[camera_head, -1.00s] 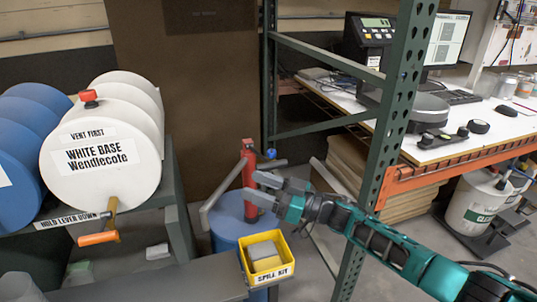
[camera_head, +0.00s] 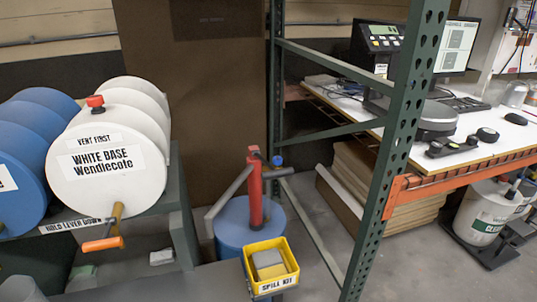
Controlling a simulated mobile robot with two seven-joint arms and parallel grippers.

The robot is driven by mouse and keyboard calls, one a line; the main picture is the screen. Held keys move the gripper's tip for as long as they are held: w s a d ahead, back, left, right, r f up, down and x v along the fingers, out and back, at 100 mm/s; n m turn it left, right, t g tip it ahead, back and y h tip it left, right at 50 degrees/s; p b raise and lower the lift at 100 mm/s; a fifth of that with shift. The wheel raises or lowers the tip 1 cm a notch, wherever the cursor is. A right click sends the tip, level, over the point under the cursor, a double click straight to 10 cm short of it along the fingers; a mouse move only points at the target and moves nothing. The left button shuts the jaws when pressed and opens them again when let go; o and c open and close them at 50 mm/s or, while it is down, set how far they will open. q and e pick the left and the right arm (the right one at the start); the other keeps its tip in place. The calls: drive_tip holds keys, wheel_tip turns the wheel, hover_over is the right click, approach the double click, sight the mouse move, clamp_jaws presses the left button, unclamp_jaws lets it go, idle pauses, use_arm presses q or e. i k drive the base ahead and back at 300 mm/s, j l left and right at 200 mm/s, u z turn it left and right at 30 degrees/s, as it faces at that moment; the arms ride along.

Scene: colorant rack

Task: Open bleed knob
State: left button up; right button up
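A red hand pump (camera_head: 255,190) stands upright on a blue drum (camera_head: 236,222) in the head view. A small blue knob (camera_head: 277,160) sits at the upper right of the pump, and a grey lever slants down to its left. A white drum (camera_head: 108,175) labelled "VENT FIRST" and "WHITE BASE" lies on its side at left. It has a red cap or knob (camera_head: 95,101) on top and an orange-handled tap (camera_head: 103,243) at the front. No label marks a bleed knob, and whether either knob is open cannot be told. Neither gripper is in view.
A yellow spill kit bin (camera_head: 268,284) stands in front of the blue drum. A green perforated rack post (camera_head: 392,170) rises right of the pump. A white-topped bench (camera_head: 470,150) with a scale and monitor is behind it at right.

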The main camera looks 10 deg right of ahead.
sight(277, 160)
drive_tip(key=i+l+u, duration=0.25)
drive_tip(key=i+u, duration=0.15)
drive_tip(key=i, duration=0.15)
drive_tip(key=i+l+u, duration=0.4)
drive_tip(key=i+l, duration=0.05)
drive_tip(key=i, duration=0.05)
